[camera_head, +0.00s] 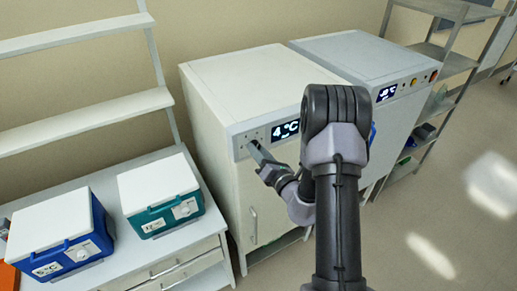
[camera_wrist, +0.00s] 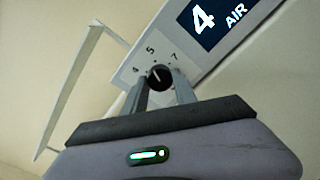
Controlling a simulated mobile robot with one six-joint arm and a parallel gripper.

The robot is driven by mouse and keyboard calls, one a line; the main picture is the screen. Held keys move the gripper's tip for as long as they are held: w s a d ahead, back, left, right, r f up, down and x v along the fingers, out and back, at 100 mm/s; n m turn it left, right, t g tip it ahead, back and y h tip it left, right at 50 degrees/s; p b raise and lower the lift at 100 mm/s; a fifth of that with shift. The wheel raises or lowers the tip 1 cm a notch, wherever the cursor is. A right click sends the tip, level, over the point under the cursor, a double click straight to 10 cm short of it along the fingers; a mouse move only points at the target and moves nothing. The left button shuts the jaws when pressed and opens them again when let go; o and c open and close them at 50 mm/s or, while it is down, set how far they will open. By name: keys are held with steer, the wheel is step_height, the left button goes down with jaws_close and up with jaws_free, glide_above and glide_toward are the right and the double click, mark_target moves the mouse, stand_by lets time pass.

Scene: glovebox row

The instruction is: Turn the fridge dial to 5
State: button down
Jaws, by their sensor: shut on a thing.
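The same display (camera_wrist: 215,18) shows a large 4 in the wrist view. The black round dial (camera_wrist: 159,76) sits on a pale plate with printed marks, among them a 5 and a 7. A pale line on the dial points up and left in the wrist view, but its exact setting is too small to tell. My gripper (camera_wrist: 160,90) is shut on the dial, one finger on each side. In the head view my gripper (camera_head: 256,153) hides the dial.
A second grey cabinet (camera_head: 345,55) with a display and buttons stands right of the fridge. Blue (camera_head: 62,240) and teal (camera_head: 160,195) cool boxes stand on a bench at left. A metal rack (camera_head: 455,62) stands at right. The floor (camera_head: 440,215) at right is clear.

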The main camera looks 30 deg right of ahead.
steer(key=shift+m, duration=0.6)
steer(key=shift+p, duration=0.3)
steer(key=c, duration=1)
jaws_free()
steer(key=s+p, duration=0.2)
steer(key=s, duration=1.5)
steer(key=shift+s+d, duration=0.2)
steer(key=shift+d, duration=0.05)
